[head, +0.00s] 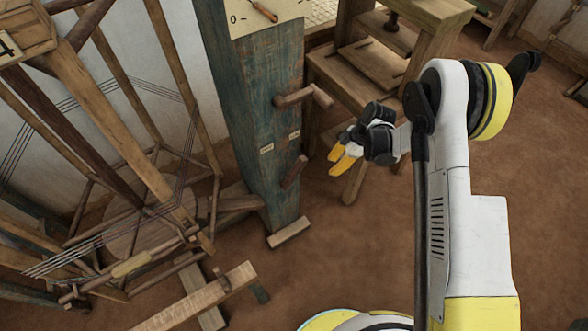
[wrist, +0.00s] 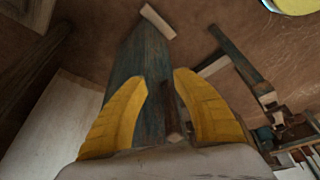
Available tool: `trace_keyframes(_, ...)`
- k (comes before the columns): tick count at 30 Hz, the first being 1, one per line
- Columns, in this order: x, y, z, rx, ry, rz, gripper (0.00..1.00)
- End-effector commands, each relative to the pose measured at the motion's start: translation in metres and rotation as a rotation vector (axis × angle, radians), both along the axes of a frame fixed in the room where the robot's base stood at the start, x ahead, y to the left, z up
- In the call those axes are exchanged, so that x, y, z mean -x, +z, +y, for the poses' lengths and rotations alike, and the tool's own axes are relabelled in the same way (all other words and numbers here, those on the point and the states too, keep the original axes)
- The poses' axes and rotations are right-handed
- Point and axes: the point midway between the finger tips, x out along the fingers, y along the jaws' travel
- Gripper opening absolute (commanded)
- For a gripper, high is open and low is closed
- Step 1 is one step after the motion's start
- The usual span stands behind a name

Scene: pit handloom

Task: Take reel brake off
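A blue-green worn wooden post (head: 258,110) stands in the middle of the head view. A short wooden lever (head: 294,173) sticks out low on its side, tilted up to the right. A wooden peg handle (head: 305,96) sits higher on the post. I cannot tell for sure which is the reel brake; small labels beside them are too small to read. My gripper (head: 343,160) has yellow fingers and is open, right of the post and apart from it. In the wrist view the fingers (wrist: 160,108) are spread, with a wooden handle (wrist: 172,115) showing between them beyond the post's near face.
A wooden reel frame with stretched threads (head: 130,240) fills the left. A wooden beam (head: 200,300) lies low in front. A wooden stool-like bench (head: 375,70) stands behind my gripper. Brown floor (head: 540,180) is free at right.

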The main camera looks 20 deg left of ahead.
Motion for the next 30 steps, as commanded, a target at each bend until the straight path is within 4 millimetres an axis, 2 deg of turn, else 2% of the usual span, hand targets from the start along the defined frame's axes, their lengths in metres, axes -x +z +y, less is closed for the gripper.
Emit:
trace_keyframes(3, 0.004, -0.01, 0.005, -0.006, 0.026, 0.001, 0.34)
trace_keyframes(8, 0.01, -0.012, 0.025, -0.006, 0.031, 0.001, 0.34)
trace_keyframes(15, 0.025, -0.013, 0.077, -0.005, 0.03, 0.0, 0.34)
trace_keyframes(21, 0.035, -0.012, 0.112, -0.005, 0.028, 0.001, 0.34)
trace_keyframes(23, 0.037, -0.011, 0.119, -0.005, 0.027, 0.0, 0.34)
trace_keyframes(25, 0.037, -0.018, 0.12, -0.005, 0.024, 0.0, 0.34)
trace_keyframes(30, 0.037, -0.021, 0.122, -0.005, 0.023, 0.0, 0.34)
